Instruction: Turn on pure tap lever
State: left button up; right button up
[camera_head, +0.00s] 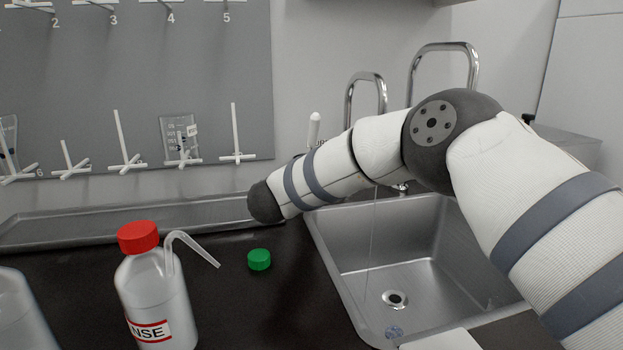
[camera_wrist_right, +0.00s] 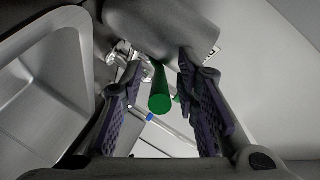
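My right arm comes in from the right in the head view and crosses in front of the taps; its gripper is hidden there. In the right wrist view my right gripper (camera_wrist_right: 165,98) is open, with dark ridged fingers apart on both sides of a green round-ended bar (camera_wrist_right: 159,92). I cannot tell whether this bar is the pure tap lever. A white upright handle (camera_head: 314,130) stands behind my forearm, by a partly hidden label. Two chrome gooseneck taps (camera_head: 367,78) (camera_head: 443,47) rise behind the arm. A thin clear streak like water (camera_head: 371,235) runs down into the sink. My left gripper is out of view.
The steel sink (camera_head: 345,255) is on the right. A red-capped rinse bottle (camera_head: 155,285) and a green cap (camera_head: 259,260) sit on the black counter left of it. A pegboard (camera_head: 150,85) is on the wall.

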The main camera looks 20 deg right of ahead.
jog(key=v, duration=1.2)
jog(key=shift+r, duration=0.1)
